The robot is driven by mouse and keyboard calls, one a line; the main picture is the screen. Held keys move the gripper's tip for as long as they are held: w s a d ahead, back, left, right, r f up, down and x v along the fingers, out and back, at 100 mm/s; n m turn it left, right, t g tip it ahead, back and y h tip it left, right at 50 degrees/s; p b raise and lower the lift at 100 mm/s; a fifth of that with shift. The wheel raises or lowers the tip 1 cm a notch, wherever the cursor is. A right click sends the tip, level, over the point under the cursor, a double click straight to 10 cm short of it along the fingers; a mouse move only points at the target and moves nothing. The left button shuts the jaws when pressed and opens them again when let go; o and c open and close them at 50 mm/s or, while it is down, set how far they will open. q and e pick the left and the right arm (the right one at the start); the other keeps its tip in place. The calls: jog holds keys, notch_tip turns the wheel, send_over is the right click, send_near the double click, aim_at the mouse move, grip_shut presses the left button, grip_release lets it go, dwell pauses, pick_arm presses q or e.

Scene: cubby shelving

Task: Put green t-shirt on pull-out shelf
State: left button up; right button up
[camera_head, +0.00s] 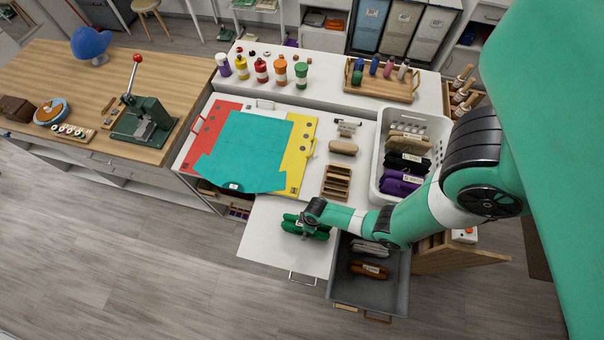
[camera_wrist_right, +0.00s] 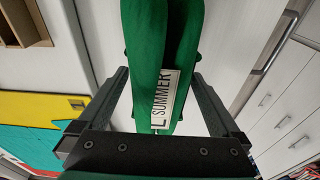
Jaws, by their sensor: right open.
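The folded green t-shirt (camera_head: 292,224) lies on the white pull-out shelf (camera_head: 270,253), partly covered by my right gripper in the head view. My right gripper (camera_head: 308,216) is right at the shirt. In the right wrist view, the shirt (camera_wrist_right: 160,35) extends between the two fingers, with a white "L SUMMER" tag facing up. The fingers are open on both sides of the shirt, with gaps visible beside it. My left gripper is in neither view.
A teal t-shirt (camera_head: 243,150) lies spread on the red and yellow folding board. A white basket (camera_head: 378,188) of folded clothes stands right of it. An open grey drawer (camera_head: 372,292) with folded items adjoins the shelf. The shelf's front part is clear.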

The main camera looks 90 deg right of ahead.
jog(key=r+p, duration=0.1)
jog(key=r, duration=0.1)
jog(key=r+p, duration=0.4)
jog(key=shift+s+a+r, duration=0.1)
jog(key=shift+s+r, duration=0.2)
jog(key=shift+s, duration=0.05)
jog(key=shift+f, duration=0.1)
